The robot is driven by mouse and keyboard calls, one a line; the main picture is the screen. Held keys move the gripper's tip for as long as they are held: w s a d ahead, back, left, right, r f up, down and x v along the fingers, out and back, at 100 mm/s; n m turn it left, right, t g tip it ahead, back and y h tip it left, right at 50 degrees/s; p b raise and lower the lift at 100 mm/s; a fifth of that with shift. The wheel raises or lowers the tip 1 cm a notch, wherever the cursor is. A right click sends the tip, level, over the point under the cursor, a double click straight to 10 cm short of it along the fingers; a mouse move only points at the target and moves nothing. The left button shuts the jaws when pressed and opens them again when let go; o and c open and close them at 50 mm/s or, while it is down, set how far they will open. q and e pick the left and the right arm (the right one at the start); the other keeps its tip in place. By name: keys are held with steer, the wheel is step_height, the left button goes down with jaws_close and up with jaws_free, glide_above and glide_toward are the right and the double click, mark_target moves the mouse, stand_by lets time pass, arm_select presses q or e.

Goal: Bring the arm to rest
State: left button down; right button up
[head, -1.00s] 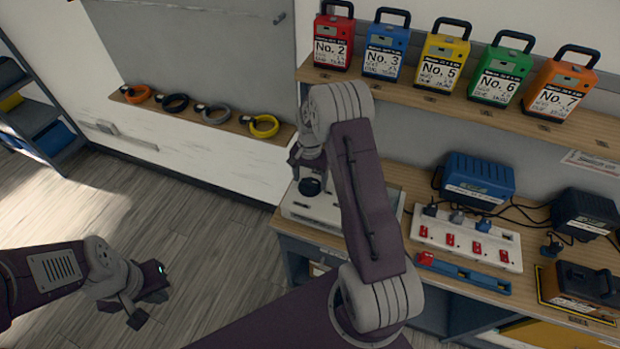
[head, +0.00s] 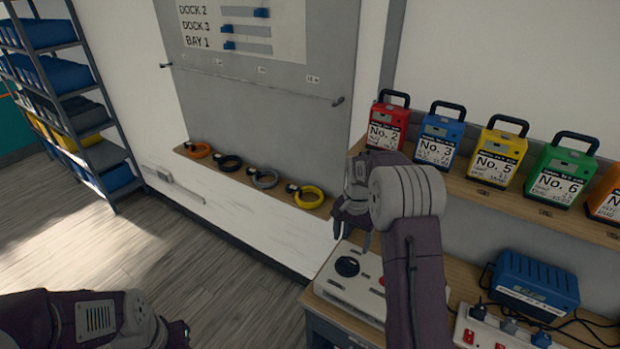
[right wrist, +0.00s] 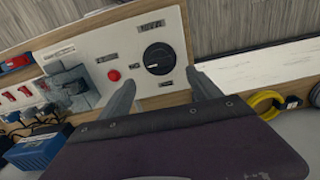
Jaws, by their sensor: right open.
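My right gripper (head: 352,225) hangs above the white panel box (head: 333,287), its fingers pointing down. In the right wrist view its two fingers (right wrist: 160,92) are spread with nothing between them. A black round dial (head: 347,267) on the box lies just below the gripper, apart from it as far as I can see. In the right wrist view the dial (right wrist: 158,58) sits between and beyond the fingertips, with a red button (right wrist: 113,75) beside it. My left arm enters at the lower left; its gripper fingers are below the picture edge.
A shelf (head: 460,190) with numbered, handled boxes stands right of the gripper. A blue box (head: 535,283) and a socket strip (head: 490,332) with plugs are on the bench. Coloured rings (head: 310,197) lie on a wall ledge. The floor (head: 130,240) at left is clear.

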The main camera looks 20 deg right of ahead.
steer(key=s+a+r+n, duration=0.3)
steer(key=s+a+r, duration=0.2)
steer(key=s+a, duration=0.3)
steer(key=s+a+f+n, duration=0.1)
steer(key=s+f+n, duration=0.1)
steer(key=s, duration=0.3)
steer(key=s+a+f+n+t, duration=0.1)
steer(key=s+a+f+n, duration=0.1)
steer(key=s+f+n, duration=0.1)
steer(key=s+n, duration=0.1)
steer(key=s, duration=0.1)
steer(key=shift+s+a+n, duration=0.2)
steer(key=shift+s+n, duration=0.1)
steer(key=shift+n, duration=0.1)
steer(key=shift+s, duration=0.1)
